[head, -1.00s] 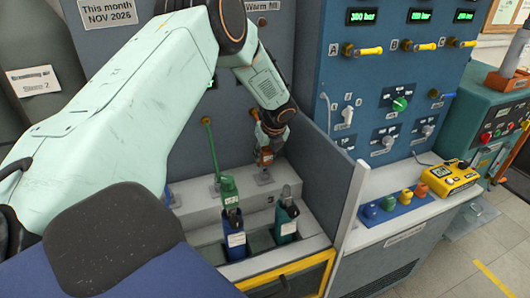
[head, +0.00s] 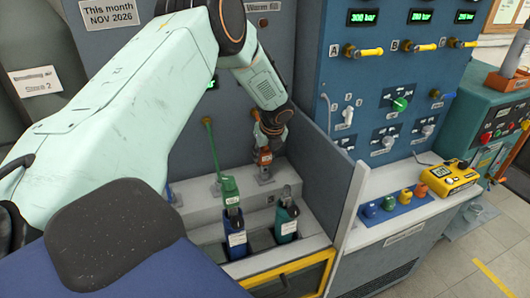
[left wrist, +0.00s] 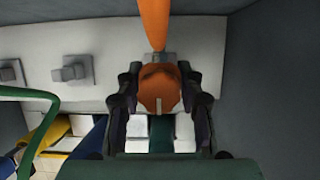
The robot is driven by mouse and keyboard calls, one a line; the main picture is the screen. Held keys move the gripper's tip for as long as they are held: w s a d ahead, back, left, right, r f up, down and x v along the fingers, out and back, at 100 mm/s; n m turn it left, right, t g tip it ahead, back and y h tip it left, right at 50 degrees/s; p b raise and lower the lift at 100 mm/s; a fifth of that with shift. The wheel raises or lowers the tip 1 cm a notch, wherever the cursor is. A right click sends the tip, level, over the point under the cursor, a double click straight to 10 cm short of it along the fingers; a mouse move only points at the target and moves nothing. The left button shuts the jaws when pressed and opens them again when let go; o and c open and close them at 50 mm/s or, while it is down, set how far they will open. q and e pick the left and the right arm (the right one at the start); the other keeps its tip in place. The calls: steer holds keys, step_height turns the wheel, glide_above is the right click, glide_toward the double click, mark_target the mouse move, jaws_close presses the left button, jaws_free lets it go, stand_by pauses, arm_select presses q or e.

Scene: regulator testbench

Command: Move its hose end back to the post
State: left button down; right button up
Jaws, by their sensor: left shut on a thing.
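The orange hose end (head: 264,157) is in my left gripper (head: 266,150), low at the back of the blue bench. In the left wrist view my left gripper (left wrist: 160,100) has both fingers closed around the orange hose end (left wrist: 158,88), and its orange hose runs up from it. A grey post (head: 264,178) stands on the bench step just below the hose end. In the left wrist view this post (left wrist: 158,58) is partly hidden behind the hose end, and I cannot tell whether they touch. My right gripper is not in view.
A green hose end (head: 229,188) sits on the blue cylinder (head: 236,235). A teal cylinder (head: 286,222) stands beside it. More grey posts, including a bare one (left wrist: 73,69), line the step. A grey side panel (head: 345,205) closes the bay on the right.

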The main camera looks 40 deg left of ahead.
arm_select(q)
steer(key=shift+w+d, duration=0.1)
steer(key=shift+f, duration=0.15)
steer(key=shift+f, duration=0.25)
steer(key=shift+f, duration=0.2)
stand_by(0.4)
steer(key=shift+f+b, duration=0.25)
steer(key=shift+b, duration=0.1)
steer(key=shift+f, duration=0.2)
steer(key=shift+f, duration=0.25)
steer(key=shift+f+b, duration=0.5)
steer(key=shift+f, duration=0.1)
stand_by(0.5)
steer(key=c, duration=0.8)
jaws_free()
